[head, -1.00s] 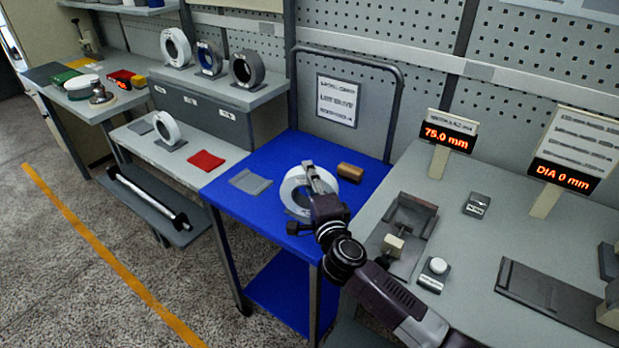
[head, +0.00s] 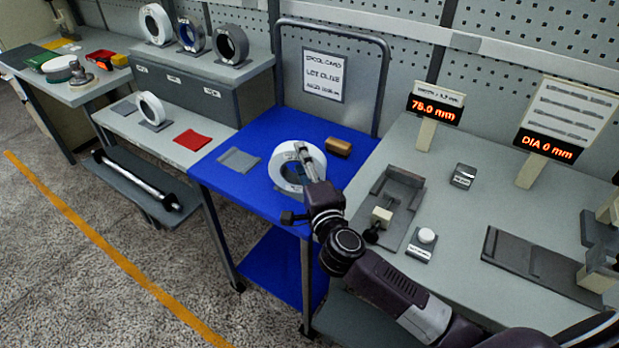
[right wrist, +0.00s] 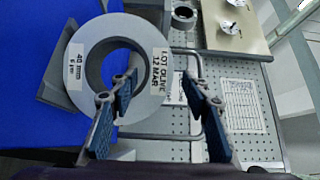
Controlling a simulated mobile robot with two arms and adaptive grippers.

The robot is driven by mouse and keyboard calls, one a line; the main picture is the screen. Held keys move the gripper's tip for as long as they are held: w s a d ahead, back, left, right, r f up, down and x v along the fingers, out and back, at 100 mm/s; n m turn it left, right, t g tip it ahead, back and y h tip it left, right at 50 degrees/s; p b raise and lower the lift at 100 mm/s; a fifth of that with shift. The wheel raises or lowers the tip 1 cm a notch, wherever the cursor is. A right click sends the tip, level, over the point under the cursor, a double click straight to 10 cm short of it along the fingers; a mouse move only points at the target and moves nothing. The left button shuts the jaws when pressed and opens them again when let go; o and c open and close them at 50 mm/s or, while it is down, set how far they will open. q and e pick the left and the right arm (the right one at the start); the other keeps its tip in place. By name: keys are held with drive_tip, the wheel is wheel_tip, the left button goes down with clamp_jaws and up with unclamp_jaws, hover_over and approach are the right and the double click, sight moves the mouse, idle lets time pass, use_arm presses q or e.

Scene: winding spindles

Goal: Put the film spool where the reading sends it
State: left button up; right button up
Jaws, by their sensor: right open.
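The white film spool (head: 279,168) stands on the blue cart top (head: 235,185). It also shows in the right wrist view (right wrist: 100,28), with labels "40 mm 6 µm" and "LOT OLIVE 12 MAR". My right gripper (head: 302,182) is at the spool's near right side in the head view. In the right wrist view its fingers (right wrist: 158,88) are spread apart, overlapping the spool's lower right part; contact is unclear. One display (head: 434,107) reads about 75.0 mm, its digits blurred. Another display (head: 548,146) reads "DIA 0 mm". My left gripper is not in view.
A card with "LOT OLIVE" (head: 323,76) hangs behind. Left, a shelf holds several spools; a bench below holds a white spool (head: 152,108) and red mat (head: 192,140). Fixtures occupy the right table.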

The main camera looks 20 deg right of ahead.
drive_tip(key=s, duration=0.8)
drive_tip(key=shift+a, duration=0.2)
